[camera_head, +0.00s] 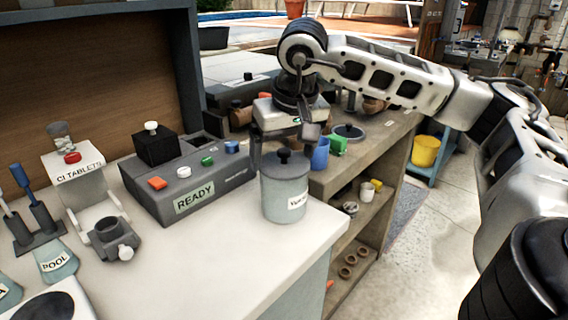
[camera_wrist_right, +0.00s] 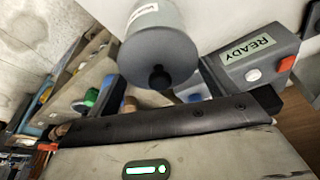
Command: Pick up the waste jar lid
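The waste jar (camera_head: 286,198) is a grey cylinder with a partly readable white label, upright at the front right corner of the white counter. Its grey lid (camera_head: 283,167) is on it, with a black knob (camera_head: 284,156) on top. The wrist view also shows the lid (camera_wrist_right: 158,52) and its knob (camera_wrist_right: 159,79). My right gripper (camera_head: 283,146) is just above the lid, its dark fingers spread apart on either side of the knob. It seems to hold nothing; whether a finger touches the lid is unclear. My left gripper is out of view.
A grey box labelled READY (camera_head: 190,182) stands left of the jar. Further left are a CI TABLETS dispenser (camera_head: 80,180) and a grey clamp-like holder (camera_head: 110,238). A wooden shelf unit (camera_head: 368,165) with cups is behind right. Bare counter (camera_head: 215,265) lies in front.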

